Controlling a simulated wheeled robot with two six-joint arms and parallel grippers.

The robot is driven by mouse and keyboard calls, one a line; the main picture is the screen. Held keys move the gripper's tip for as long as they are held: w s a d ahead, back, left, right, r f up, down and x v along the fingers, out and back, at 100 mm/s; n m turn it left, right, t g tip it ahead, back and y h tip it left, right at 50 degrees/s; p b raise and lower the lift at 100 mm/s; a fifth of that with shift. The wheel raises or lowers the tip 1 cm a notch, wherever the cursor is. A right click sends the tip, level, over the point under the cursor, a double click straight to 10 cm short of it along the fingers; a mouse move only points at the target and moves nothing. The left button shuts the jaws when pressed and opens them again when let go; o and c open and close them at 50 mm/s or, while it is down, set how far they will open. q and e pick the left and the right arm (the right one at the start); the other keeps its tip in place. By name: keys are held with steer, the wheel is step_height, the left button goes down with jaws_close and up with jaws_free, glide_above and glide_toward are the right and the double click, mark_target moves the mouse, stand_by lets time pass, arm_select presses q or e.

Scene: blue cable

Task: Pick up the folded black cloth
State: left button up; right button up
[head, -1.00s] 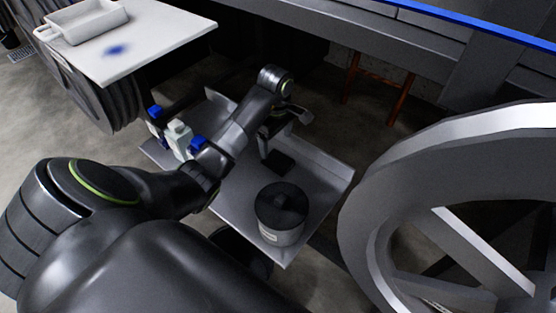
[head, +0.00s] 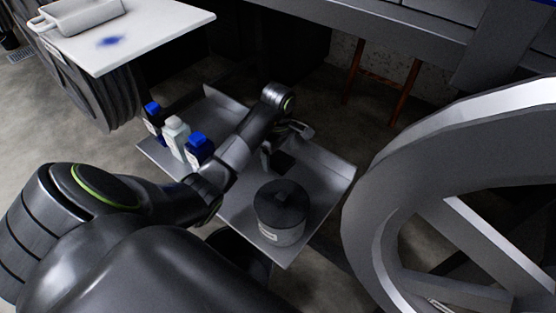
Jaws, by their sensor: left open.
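The folded black cloth (head: 283,161) looks like a small dark square lying on the grey metal tray (head: 320,172), behind the lidded pot. My left arm reaches in from the left over the tray. My left gripper (head: 287,144) is open, with its fingers spread just above and at the far side of the cloth. Part of the cloth is hidden by the gripper, and I cannot tell whether they touch. My right gripper is not in view.
A dark lidded pot (head: 281,212) stands at the tray's near corner. Several bottles (head: 175,137) with blue or white caps stand at the tray's left. A white table (head: 165,35) is at upper left. A large grey wheel (head: 375,190) stands close on the right.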

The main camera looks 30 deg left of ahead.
arm_select(q)
steer(key=shift+f, duration=0.5)
steer(key=c, duration=1.1)
steer(key=shift+r, duration=0.1)
